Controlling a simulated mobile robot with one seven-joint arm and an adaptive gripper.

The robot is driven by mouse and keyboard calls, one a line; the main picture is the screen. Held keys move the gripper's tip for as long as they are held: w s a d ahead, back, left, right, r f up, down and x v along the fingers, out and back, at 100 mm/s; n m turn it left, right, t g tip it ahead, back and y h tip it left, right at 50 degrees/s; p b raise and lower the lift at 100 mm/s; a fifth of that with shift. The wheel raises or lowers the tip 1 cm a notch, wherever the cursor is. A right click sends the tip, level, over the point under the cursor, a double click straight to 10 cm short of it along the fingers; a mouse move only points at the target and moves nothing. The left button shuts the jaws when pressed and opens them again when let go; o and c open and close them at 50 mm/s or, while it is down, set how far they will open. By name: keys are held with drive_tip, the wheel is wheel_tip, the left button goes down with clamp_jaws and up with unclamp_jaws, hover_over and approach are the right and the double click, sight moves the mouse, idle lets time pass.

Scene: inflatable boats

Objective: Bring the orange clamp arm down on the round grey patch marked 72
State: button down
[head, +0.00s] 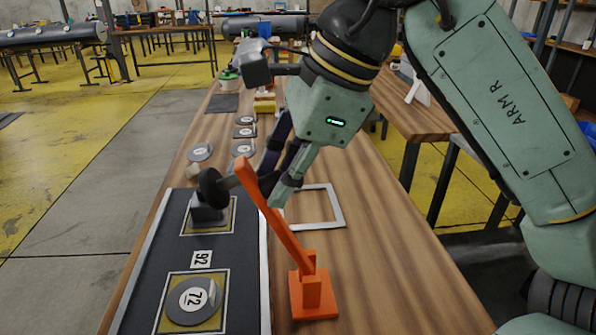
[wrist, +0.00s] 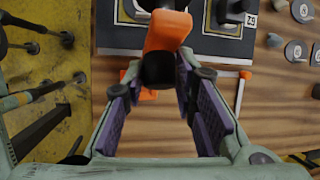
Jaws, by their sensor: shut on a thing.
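The orange clamp (head: 313,292) stands on its square base on the wooden table, right of the dark mat. Its orange arm (head: 274,217) is raised, leaning up and left from the hinge, with a dark round pad (head: 211,188) on a grey stem near its top. The round grey patch marked 72 (head: 188,303) lies on a yellowish square at the mat's near end, with nothing on it. My gripper (head: 276,183) is shut on the clamp arm near its top. In the wrist view the arm's black end (wrist: 158,70) sits between the purple-padded fingers.
A pale square frame (head: 327,222) lies right of the clamp arm. Several loose grey discs (head: 200,152) lie farther back.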

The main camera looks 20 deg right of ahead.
drive_tip(key=w+a+f+h+b, duration=0.2)
drive_tip(key=a+f, duration=0.4)
drive_tip(key=w+a+f+g+h+b, duration=0.1)
drive_tip(key=w+a+f+h+b, duration=0.1)
drive_tip(key=a+f, duration=0.4)
drive_tip(key=shift+a+b, duration=0.35)
drive_tip(key=shift+a, duration=0.4)
drive_tip(key=c, duration=1.3)
unclamp_jaws()
drive_tip(key=shift+c, duration=0.2)
drive_tip(key=shift+s, duration=0.1)
drive_tip(key=shift+f, duration=0.1)
